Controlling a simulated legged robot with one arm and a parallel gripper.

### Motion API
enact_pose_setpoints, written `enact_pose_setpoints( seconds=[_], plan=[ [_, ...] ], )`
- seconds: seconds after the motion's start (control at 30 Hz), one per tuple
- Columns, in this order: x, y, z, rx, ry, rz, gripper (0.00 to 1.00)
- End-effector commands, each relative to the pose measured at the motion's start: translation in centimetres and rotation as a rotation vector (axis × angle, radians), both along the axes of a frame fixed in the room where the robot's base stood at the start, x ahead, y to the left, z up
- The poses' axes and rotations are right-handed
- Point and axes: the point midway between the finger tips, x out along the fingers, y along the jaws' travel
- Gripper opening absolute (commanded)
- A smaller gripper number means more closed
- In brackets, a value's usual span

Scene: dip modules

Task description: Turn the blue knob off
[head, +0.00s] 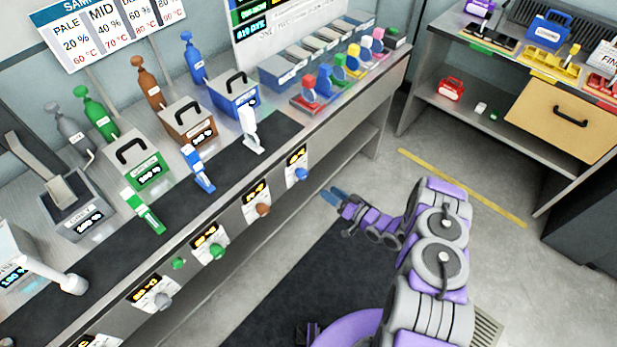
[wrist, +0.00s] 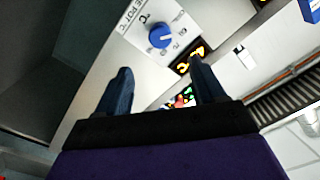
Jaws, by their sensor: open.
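The blue knob (head: 302,174) sits on a white dial plate at the right end of the bench's front panel. In the wrist view the blue knob (wrist: 160,36) has a white pointer line and lies beyond the fingertips, a little left of the middle. A lit display (wrist: 190,60) is beside it on the same plate. My gripper (head: 332,197) is to the right of and below the knob in the head view, apart from it. In the wrist view my gripper (wrist: 160,78) has its two dark blue fingers spread with nothing between them.
Brown (head: 263,209), green (head: 217,251) and grey (head: 162,300) knobs line the panel to the left. The bench (head: 330,140) overhangs a lower shelf. The floor (head: 420,165) right of the bench is clear.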

Motion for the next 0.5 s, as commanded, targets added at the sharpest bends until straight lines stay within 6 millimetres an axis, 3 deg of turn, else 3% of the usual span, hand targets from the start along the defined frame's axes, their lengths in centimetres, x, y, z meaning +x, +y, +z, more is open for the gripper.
enact_pose_setpoints(
  seconds=[0.5],
  plan=[
    [5.9,7.8,-0.1,-0.002,-0.003,0.004,0.69]
  ],
)
